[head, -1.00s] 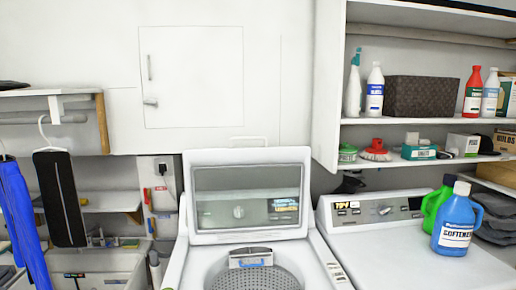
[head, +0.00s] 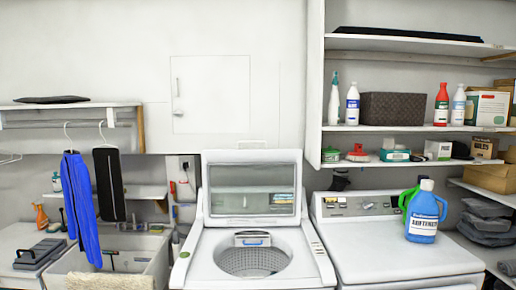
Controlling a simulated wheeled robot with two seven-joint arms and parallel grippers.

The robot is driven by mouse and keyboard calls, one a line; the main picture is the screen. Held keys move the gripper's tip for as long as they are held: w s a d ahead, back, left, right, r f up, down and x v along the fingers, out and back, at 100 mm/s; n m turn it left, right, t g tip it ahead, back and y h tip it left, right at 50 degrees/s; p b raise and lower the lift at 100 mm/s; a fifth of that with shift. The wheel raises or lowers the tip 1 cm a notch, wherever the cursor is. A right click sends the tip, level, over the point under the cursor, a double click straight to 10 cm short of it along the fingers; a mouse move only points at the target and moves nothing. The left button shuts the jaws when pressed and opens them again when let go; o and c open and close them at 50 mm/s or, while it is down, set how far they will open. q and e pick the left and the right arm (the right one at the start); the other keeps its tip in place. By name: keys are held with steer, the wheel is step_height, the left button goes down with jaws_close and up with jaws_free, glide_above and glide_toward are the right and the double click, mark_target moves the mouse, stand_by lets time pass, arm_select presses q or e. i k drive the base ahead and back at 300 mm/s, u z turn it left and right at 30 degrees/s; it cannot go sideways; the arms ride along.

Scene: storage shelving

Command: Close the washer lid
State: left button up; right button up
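The top-loading washer (head: 208,266) stands in the lower middle of the head view. Its lid (head: 250,211) is open and upright, leaning at the back of the machine, with a see-through window. The round metal drum (head: 253,262) shows through the open top. Neither of my grippers is in view.
A second white machine (head: 385,265) stands right of the washer, with blue (head: 424,215) and green (head: 407,198) bottles on top. Shelves (head: 415,128) hang above it. A sink (head: 150,262) and hanging clothes (head: 80,195) are at left. The space over the washer is clear.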

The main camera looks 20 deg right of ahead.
mark_target(266, 156)
steer(key=z, duration=1.1)
steer(key=i, duration=0.75)
steer(key=u, duration=0.3)
